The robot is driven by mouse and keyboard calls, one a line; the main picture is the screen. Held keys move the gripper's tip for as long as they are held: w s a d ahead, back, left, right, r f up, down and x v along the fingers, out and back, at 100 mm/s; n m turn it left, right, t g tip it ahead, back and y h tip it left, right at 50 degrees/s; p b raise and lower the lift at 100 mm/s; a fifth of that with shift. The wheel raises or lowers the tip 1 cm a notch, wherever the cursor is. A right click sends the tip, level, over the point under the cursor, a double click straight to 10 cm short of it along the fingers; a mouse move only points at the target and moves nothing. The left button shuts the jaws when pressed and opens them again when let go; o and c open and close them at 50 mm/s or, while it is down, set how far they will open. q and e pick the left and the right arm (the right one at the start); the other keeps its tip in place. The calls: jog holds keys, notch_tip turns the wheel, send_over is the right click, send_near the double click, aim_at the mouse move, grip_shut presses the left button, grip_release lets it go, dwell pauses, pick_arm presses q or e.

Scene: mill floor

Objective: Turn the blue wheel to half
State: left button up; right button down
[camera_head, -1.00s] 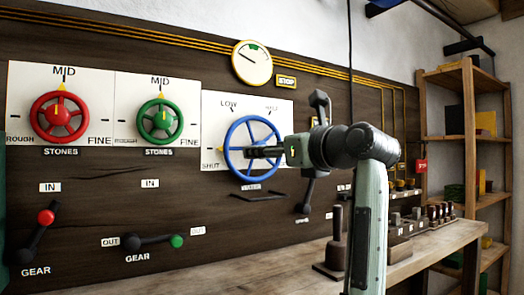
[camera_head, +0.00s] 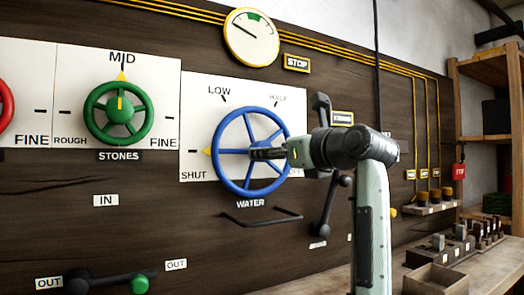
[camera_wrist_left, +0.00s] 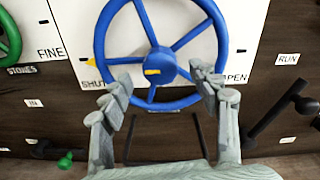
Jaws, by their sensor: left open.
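The blue wheel (camera_head: 219,131) is on the wall panel above the WATER label, on a white plate marked SHUT, LOW, HALF and a partly covered OPEN. A yellow pointer (camera_head: 207,151) is at its left, by SHUT. In the left wrist view, the wheel (camera_wrist_left: 107,32) has a yellow mark on its hub (camera_wrist_left: 161,66) turned toward SHUT. My left gripper (camera_head: 255,153) is in front of the hub and hides part of the right side. In the wrist view its fingers (camera_wrist_left: 162,77) are spread either side of the hub; whether they touch the wheel I cannot tell. My right gripper is not in view.
A green wheel (camera_head: 98,118) marked STONES is to the left. A dark lever (camera_head: 329,207) stands right of the blue wheel, and a dark bar (camera_head: 262,219) is below it. A gauge (camera_head: 251,37) is above. A bench (camera_head: 484,268) with a wooden box (camera_head: 436,281) lies lower right.

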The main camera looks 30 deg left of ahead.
pick_arm(q)
jog(key=x, duration=0.4)
jog(key=shift+a+p, duration=0.15)
jog(key=shift+p, duration=0.2)
jog(key=shift+w+a, duration=0.4)
jog(key=shift+a, duration=0.15)
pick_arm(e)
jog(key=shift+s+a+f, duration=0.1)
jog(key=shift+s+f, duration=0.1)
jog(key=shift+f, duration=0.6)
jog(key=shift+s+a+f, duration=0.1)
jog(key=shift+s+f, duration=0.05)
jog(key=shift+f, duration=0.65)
pick_arm(q)
jog(key=c, duration=1.2)
